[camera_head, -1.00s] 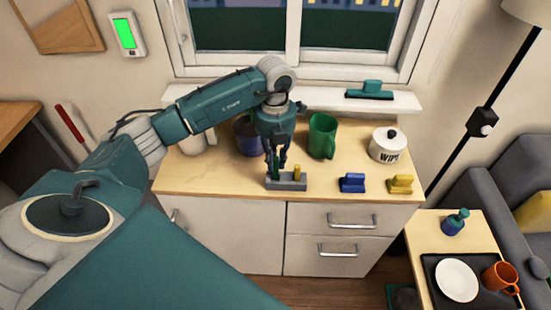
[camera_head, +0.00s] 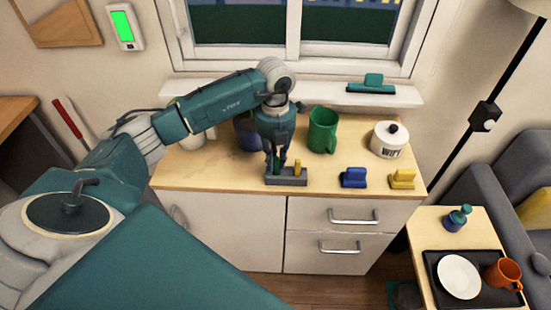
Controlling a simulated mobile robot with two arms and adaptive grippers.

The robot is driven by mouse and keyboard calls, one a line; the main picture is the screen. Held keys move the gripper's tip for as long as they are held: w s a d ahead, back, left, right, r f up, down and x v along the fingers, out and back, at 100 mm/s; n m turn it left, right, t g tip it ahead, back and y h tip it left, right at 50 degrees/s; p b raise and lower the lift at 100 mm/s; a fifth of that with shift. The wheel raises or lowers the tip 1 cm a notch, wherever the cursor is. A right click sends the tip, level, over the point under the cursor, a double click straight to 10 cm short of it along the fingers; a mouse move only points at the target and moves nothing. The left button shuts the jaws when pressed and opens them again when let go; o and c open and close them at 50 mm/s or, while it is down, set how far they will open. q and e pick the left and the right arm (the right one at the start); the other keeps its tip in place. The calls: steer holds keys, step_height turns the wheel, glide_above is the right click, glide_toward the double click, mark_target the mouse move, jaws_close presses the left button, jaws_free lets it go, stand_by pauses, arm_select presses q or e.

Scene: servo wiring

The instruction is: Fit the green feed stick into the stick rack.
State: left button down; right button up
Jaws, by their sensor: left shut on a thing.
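The grey stick rack (camera_head: 290,181) sits near the front edge of the wooden counter. A yellow stick (camera_head: 297,167) stands upright in its right part. The green feed stick (camera_head: 276,168) is upright at the rack's left part, under my left gripper (camera_head: 276,162). My left gripper points down and is shut on the green stick. The stick's lower end meets the rack, but I cannot tell how deep it sits. The fingers hide its upper part. My right gripper is not in view.
A green mug (camera_head: 322,131) and a white wipes canister (camera_head: 388,140) stand behind right. A blue block (camera_head: 353,178) and a yellow block (camera_head: 402,179) lie right of the rack. A dark blue pot (camera_head: 246,134) is partly hidden behind my arm.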

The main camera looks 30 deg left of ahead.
arm_select(q)
steer(key=shift+f, duration=0.4)
steer(key=c, duration=1.6)
jaws_free()
steer(key=shift+o, duration=0.2)
step_height(320, 180, up, 12)
